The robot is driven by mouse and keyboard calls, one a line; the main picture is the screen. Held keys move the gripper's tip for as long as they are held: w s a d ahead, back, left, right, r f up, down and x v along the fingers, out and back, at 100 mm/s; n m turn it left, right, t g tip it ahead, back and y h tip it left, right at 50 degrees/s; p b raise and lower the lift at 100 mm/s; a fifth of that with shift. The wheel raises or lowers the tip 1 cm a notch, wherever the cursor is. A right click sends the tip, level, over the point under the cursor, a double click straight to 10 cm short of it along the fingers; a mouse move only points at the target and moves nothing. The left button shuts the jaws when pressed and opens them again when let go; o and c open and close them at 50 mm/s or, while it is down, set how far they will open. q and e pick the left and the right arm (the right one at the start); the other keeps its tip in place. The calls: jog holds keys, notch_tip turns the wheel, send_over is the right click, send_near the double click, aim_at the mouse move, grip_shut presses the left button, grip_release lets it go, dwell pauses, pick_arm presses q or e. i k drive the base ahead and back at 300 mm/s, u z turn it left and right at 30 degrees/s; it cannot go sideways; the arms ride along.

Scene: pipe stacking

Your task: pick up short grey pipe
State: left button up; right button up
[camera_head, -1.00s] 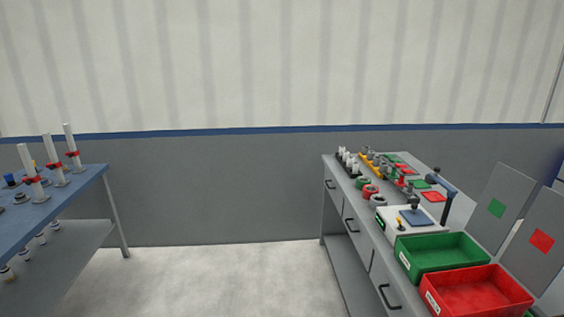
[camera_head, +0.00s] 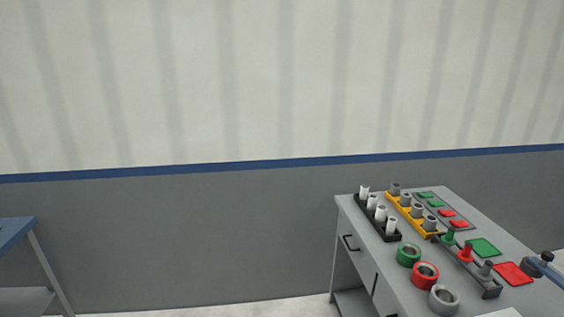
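Several short grey pipes (camera_head: 417,211) stand upright in a yellow holder (camera_head: 410,220) on the grey workbench at the right. Several white pipes (camera_head: 381,212) stand in a black holder (camera_head: 388,233) just left of it. Neither of my grippers shows in the head view, so I cannot see whether they are open or shut.
A green ring (camera_head: 408,254), a red ring (camera_head: 425,275) and a grey ring (camera_head: 443,299) lie along the near left side of the workbench (camera_head: 402,291). A dark rack with green, red and grey pegs (camera_head: 466,262) stands beside them. A blue table (camera_head: 14,231) edges in at the left. Floor between them is clear.

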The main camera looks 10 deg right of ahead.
aim_at(395, 192)
jog(key=i, duration=2.55)
jog(key=z, duration=2.65)
jog(key=i, duration=0.6)
jog(key=z, duration=0.55)
